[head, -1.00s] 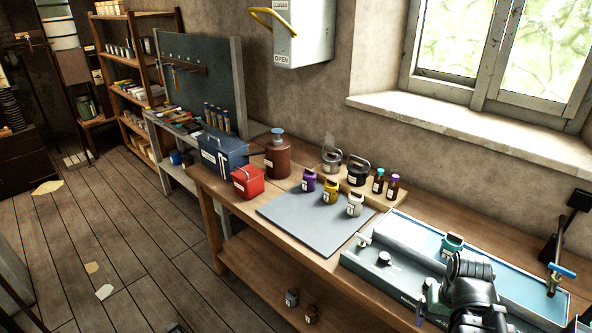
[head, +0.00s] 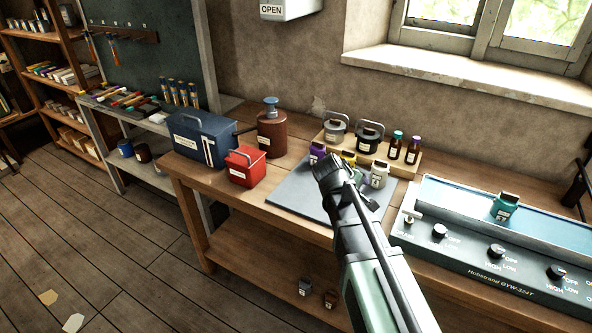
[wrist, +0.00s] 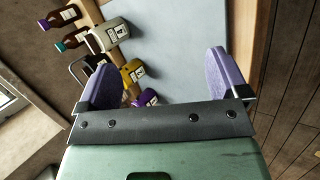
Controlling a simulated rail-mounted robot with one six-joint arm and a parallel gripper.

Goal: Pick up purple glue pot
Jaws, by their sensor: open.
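The purple glue pot (head: 317,152) stands upright at the back left of the grey mat (head: 288,197). In the wrist view the purple glue pot (wrist: 146,98) shows near the left finger, partly hidden by the gripper's dark crossbar. A yellow pot (head: 348,158) and a white pot (head: 377,174) stand to its right; the yellow one is partly covered by my arm. My gripper (wrist: 160,68) is open and empty above the mat, its purple-padded fingers wide apart. In the head view my gripper (head: 330,170) is seen from behind, just in front of the pots; its fingertips are hidden.
A red box (head: 244,167), a blue toolbox (head: 205,139) and a brown jug (head: 272,130) stand left of the mat. Two dark bottles (head: 404,149) and lidded pots stand on a wooden board behind. A machine with a teal pot (head: 505,206) is at right.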

